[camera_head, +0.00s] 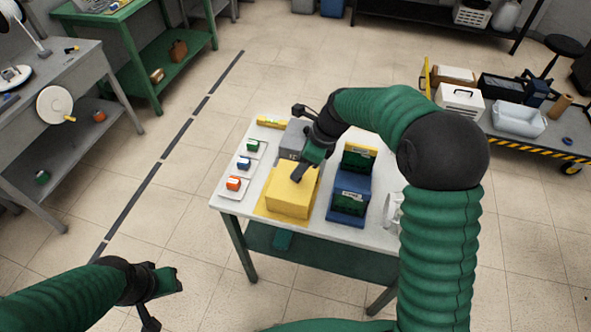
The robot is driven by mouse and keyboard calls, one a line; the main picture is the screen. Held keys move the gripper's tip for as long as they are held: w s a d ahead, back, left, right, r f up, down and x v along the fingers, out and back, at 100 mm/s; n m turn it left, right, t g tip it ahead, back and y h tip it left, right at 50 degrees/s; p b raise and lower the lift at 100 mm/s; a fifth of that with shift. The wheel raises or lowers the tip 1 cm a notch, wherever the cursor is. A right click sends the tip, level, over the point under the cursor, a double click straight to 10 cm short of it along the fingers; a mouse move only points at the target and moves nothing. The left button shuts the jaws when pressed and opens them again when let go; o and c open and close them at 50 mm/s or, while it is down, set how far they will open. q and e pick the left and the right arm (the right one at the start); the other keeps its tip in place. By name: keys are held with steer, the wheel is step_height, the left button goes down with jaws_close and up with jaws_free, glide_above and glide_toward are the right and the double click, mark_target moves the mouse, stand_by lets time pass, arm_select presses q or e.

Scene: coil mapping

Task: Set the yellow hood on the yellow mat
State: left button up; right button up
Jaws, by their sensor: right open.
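The yellow hood (291,198), a box-like block, stands at the front left of the white table. The yellow mat (262,209) shows as a thin strip along the hood's left side, and the hood covers most of it. My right gripper (301,173) is open at the hood's top back edge; I cannot tell whether it touches. My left gripper (168,284) is low at the lower left, away from the table, and its jaw state is unclear.
Small green, blue and orange blocks sit on white cards (236,185) along the table's left side. A grey box (293,138) stands behind the hood. A blue unit with dark-green panels (350,195) stands right of it. A workbench (75,75) is at left.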

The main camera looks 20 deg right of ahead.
steer(key=v, duration=0.8)
steer(key=s+f+n+h, duration=0.1)
steer(key=s+f+n, duration=0.4)
steer(key=s+n, duration=0.5)
steer(key=s+a+f+n+h, duration=0.1)
steer(key=s+f+n+h, duration=0.1)
steer(key=s+f+n, duration=0.4)
steer(key=s+n, duration=0.4)
steer(key=n, duration=0.4)
steer(key=shift+a+n+h, duration=0.3)
steer(key=shift+a+n, duration=0.05)
steer(key=shift+n, duration=0.05)
steer(key=shift+w, duration=0.1)
